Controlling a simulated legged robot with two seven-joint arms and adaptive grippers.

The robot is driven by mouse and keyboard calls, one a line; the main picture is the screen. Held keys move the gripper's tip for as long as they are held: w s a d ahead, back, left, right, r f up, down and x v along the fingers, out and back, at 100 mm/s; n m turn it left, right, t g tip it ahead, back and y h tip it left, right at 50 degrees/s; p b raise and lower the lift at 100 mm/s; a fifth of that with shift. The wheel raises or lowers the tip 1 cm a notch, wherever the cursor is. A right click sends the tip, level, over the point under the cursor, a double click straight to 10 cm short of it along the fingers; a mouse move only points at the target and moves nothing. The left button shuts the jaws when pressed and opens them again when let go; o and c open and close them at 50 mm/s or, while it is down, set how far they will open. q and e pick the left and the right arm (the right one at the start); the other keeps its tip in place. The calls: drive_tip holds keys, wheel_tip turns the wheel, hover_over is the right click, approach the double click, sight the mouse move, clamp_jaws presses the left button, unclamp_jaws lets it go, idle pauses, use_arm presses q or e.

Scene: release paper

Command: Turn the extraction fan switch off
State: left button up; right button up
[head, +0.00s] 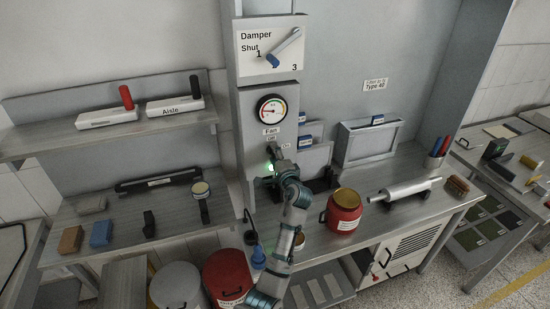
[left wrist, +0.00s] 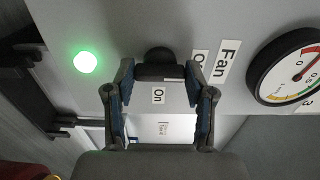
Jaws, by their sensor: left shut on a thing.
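The fan switch shows in the left wrist view as a black rounded knob (left wrist: 158,58) on the grey panel. A "Fan" label (left wrist: 228,61), a partly hidden "Off" label and an "On" label (left wrist: 158,95) are around it. A green lamp (left wrist: 85,62) beside it is lit. My left gripper (left wrist: 159,74) has its two fingers on either side of the switch's dark handle and is shut on it. In the head view my left gripper (head: 273,154) is against the column below the gauge and hides most of the switch. My right gripper is not in view.
A round gauge (head: 271,108) sits above the switch, and a damper plate with a lever (head: 289,45) is higher up. A red pot (head: 343,212) and a silver roller (head: 405,190) stand on the right bench. Shelves with small items are at left.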

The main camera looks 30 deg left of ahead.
use_arm(q)
drive_tip(key=shift+w+r, duration=0.1)
drive_tip(key=shift+r, duration=0.05)
idle(0.3)
drive_tip(key=o, duration=0.9)
drive_tip(key=shift+o, duration=1.3)
drive_tip(key=shift+w, duration=0.15)
drive_tip(key=v, duration=1.1)
drive_tip(key=shift+s+d+f, duration=0.2)
drive_tip(key=shift+d+f, duration=0.1)
drive_tip(key=shift+d, duration=0.05)
drive_tip(key=shift+a, duration=0.1)
